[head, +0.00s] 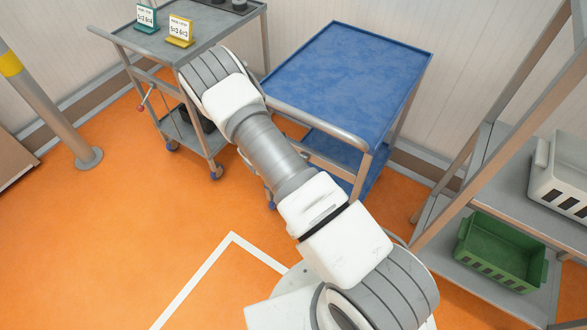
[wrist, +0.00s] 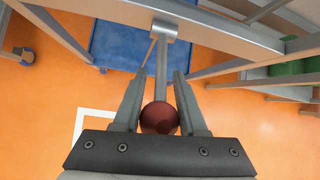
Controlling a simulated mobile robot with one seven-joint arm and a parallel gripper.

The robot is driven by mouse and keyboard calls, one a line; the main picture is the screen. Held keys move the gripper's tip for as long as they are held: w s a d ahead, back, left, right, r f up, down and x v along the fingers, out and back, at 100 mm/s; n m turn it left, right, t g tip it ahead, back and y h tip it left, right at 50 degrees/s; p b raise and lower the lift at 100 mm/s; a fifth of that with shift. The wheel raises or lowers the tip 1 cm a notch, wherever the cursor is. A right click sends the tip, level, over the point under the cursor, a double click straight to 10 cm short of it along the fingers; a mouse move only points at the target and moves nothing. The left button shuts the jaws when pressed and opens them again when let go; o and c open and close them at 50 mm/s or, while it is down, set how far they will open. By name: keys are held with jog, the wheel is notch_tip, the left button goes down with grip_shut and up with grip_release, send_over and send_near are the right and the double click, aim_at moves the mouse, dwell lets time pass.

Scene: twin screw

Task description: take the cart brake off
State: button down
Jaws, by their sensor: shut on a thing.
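The blue-topped cart (head: 345,70) stands at the back wall, with a grey handle bar along its near edge. In the wrist view, a grey bar (wrist: 225,38) crosses the top and a small bracket on it carries the brake lever (wrist: 162,70), a thin rod ending in a dark red ball knob (wrist: 159,118). My gripper (wrist: 164,76) is shut on the lever, with its fingers on either side of the rod and the knob between them near the palm. In the head view my arm hides the gripper and this lever.
A grey cart (head: 215,22) with yellow and teal signs stands close at the left; a red-knobbed lever (head: 142,106) shows on it. A rack with a green crate (head: 500,250) is at the right. A post (head: 50,110) stands far left. Orange floor in front is clear.

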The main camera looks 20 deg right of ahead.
jog(key=shift+w+d+r, duration=0.2)
jog(key=shift+r, duration=0.25)
jog(key=shift+c, duration=2.3)
grip_release()
jog(key=shift+s, duration=0.1)
jog(key=shift+a, duration=0.15)
jog(key=p+v, duration=0.2)
jog(key=v, duration=1.5)
jog(key=shift+s+p, duration=0.15)
jog(key=shift+p, duration=0.15)
